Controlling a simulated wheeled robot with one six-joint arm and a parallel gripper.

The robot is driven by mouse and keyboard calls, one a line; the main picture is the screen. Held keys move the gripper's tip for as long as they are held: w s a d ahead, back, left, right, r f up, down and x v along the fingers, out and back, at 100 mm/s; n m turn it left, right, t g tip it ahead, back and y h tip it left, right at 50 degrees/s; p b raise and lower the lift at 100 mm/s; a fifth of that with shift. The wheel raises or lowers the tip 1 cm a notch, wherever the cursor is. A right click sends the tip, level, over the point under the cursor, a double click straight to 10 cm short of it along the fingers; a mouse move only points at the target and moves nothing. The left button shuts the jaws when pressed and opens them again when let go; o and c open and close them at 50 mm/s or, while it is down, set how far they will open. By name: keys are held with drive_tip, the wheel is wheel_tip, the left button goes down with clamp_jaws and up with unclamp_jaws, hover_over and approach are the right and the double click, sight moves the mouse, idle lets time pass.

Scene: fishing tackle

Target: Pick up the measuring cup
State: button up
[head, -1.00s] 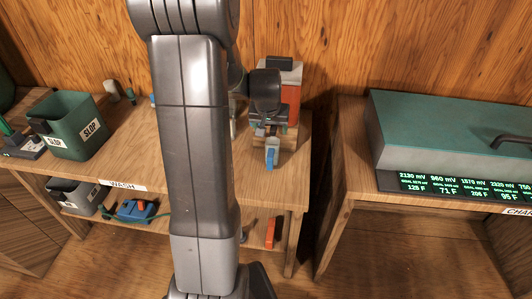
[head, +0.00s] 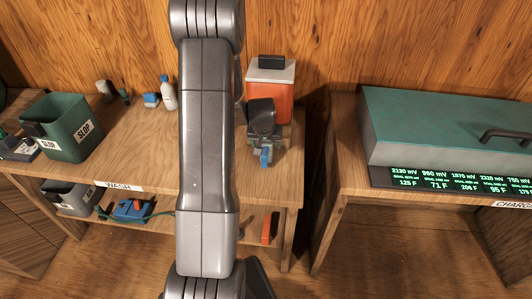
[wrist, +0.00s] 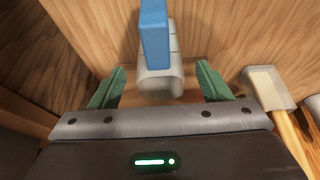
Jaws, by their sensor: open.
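The measuring cup is a pale grey cup with graduation-like lines (wrist: 160,84) and a blue handle (wrist: 155,35), in the wrist view. Its blue part also shows in the head view (head: 265,157), near the right end of the wash bench, while my gripper hides much of the rest. My gripper (wrist: 158,84) is open, with one green finger on each side of the cup's near end. Gaps show between the fingers and the cup. In the head view my gripper (head: 262,142) is low over the bench beside the orange container.
An orange container (head: 270,100) with a pale lid stands just behind. A pale block with a wooden handle (wrist: 268,88) lies right of the cup in the wrist view. A green slop bin (head: 62,125) stands left. The bench's right edge is close.

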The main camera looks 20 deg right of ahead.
drive_tip(key=shift+w+d+f, duration=0.1)
drive_tip(key=shift+w+f, duration=0.05)
drive_tip(key=shift+f, duration=0.3)
drive_tip(key=shift+c, duration=0.4)
clamp_jaws()
drive_tip(key=shift+r, duration=0.2)
